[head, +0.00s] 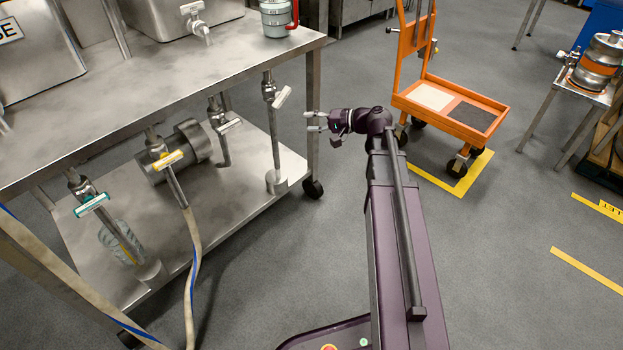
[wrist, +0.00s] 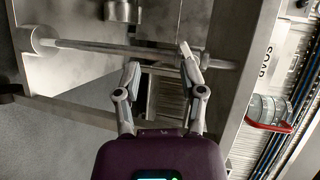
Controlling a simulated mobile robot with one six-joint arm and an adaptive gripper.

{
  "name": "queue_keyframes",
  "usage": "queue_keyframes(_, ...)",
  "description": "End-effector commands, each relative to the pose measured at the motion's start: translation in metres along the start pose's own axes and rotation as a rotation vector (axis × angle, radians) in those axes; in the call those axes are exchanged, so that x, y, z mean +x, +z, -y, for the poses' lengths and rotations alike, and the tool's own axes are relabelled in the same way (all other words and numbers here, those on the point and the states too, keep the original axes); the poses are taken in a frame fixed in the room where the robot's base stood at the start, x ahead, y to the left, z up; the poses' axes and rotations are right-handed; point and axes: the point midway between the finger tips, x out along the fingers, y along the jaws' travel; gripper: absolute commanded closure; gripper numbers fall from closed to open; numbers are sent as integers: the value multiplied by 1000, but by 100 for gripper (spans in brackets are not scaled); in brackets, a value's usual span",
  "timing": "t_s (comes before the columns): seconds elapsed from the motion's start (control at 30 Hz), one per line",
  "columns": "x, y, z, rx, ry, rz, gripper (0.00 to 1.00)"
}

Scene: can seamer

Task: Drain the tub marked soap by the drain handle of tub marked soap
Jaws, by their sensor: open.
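The soap tub shows in the wrist view by its metal front with the word SOAP (wrist: 266,62). That view is turned sideways. In the head view a steel tub with a tap (head: 165,22) stands on the table, its label out of frame. Below the table, near its right end, a valve with a pale drain handle (head: 283,96) sits on a vertical pipe (head: 275,150). The pipe (wrist: 100,47) also crosses the wrist view. My gripper (head: 306,121) is open and empty, right of the valve. In the wrist view my gripper (wrist: 160,70) has its right fingertip overlapping the handle area; contact is unclear.
A white handle (head: 229,126), a yellow handle (head: 167,160) and a teal handle (head: 92,205) sit on other valves below the table. A table leg (head: 312,110) stands beside my gripper. A red-handled vessel (head: 276,20) is on the tabletop. An orange cart (head: 450,110) stands right.

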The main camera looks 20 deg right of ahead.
Motion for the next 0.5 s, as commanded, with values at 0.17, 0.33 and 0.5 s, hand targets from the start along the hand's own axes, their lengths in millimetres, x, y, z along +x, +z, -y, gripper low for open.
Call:
queue_keyframes(0.17,11,21,-6,-28,98,43,48)
queue_keyframes(0.33,18,38,-14,-55,192,82,48)
queue_keyframes(0.5,24,54,-21,-83,285,119,48)
